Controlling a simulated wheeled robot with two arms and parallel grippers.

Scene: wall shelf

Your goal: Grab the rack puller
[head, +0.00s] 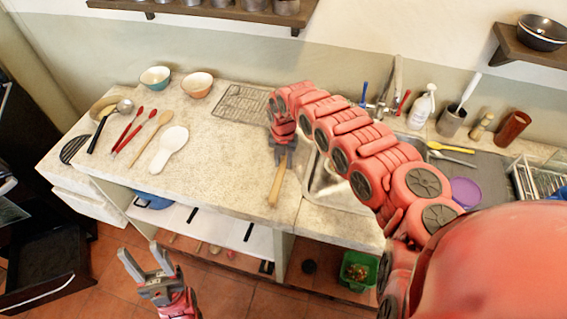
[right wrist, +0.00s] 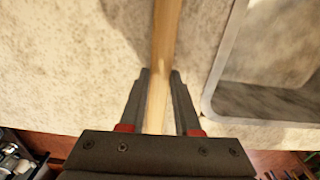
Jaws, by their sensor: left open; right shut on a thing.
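The rack puller appears as a light wooden stick (head: 276,187) over the counter, left of the sink. In the right wrist view the stick (right wrist: 164,35) runs lengthwise between the fingers. My right gripper (head: 284,150) points down and is shut on it; the wrist view shows the fingers (right wrist: 160,74) on either side of the stick. Part of the stick is hidden by the gripper. I cannot tell whether the stick touches the counter. My left gripper (head: 142,254) is open and empty, low in front of the counter, over the floor.
On the counter (head: 215,150) lie a white spoon rest (head: 169,148), a wooden spoon (head: 150,138), red utensils (head: 130,129) and a ladle (head: 108,124). Two bowls (head: 197,84) and a wire rack (head: 242,103) are behind. The sink (head: 335,190) is to the right. A green bin (head: 358,270) stands below.

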